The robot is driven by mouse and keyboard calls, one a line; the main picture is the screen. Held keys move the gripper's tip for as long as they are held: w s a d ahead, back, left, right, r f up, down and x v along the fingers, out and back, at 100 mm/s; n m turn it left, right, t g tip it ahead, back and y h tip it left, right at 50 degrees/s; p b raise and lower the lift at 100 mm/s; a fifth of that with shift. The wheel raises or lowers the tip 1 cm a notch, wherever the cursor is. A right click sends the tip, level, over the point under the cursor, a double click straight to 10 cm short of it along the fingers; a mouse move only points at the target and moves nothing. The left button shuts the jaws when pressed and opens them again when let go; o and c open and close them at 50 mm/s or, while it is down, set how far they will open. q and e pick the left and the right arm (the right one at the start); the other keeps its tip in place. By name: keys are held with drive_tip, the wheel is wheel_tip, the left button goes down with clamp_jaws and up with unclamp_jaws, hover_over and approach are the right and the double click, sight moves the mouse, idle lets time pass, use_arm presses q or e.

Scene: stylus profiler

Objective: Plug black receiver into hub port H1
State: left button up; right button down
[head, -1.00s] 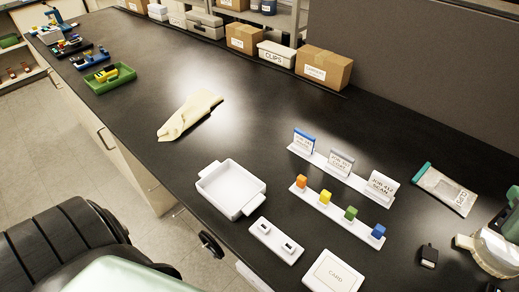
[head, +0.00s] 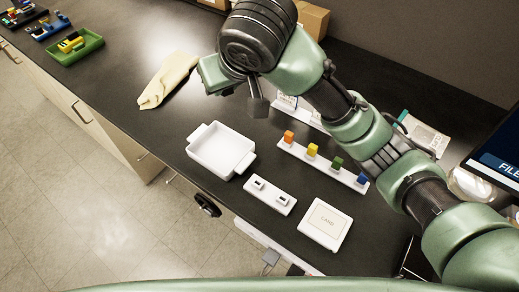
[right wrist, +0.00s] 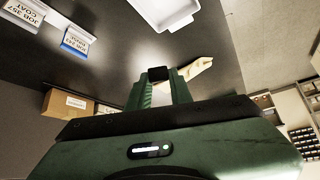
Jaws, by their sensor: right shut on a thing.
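My right arm reaches in from the right in the head view, with its gripper high over the bench near the cloth. In the right wrist view the right gripper (right wrist: 158,88) is shut on a small black block, the black receiver (right wrist: 158,73), at its fingertips. The receiver is not clearly seen in the head view. A white plate with two raised sockets (head: 284,208), likely the hub, lies on the bench in front of the coloured blocks. Its port labels cannot be read, so I cannot tell which is H1. My left gripper is not in view.
A white tray (head: 201,160) stands left of the socket plate, a white card box (head: 325,224) right of it. A strip with coloured blocks (head: 298,151) lies behind. A cream cloth (head: 168,80) and green tray (head: 91,44) are further left. Bare bench surrounds the cloth.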

drive_tip(key=s+a+f+m+g+h+p, duration=0.2)
drive_tip(key=s+a+f+m+g+h, duration=0.15)
drive_tip(key=s+f+g, duration=0.4)
drive_tip(key=d+f+m+g+y+p, duration=0.2)
drive_tip(key=d+f+m, duration=0.4)
drive_tip(key=d+m, duration=0.3)
drive_tip(key=shift+d+f+g+y, duration=0.35)
drive_tip(key=shift+d+f, duration=0.05)
drive_tip(key=shift+d, duration=0.25)
drive_tip(key=shift+w, duration=0.15)
drive_tip(key=shift+p, duration=0.3)
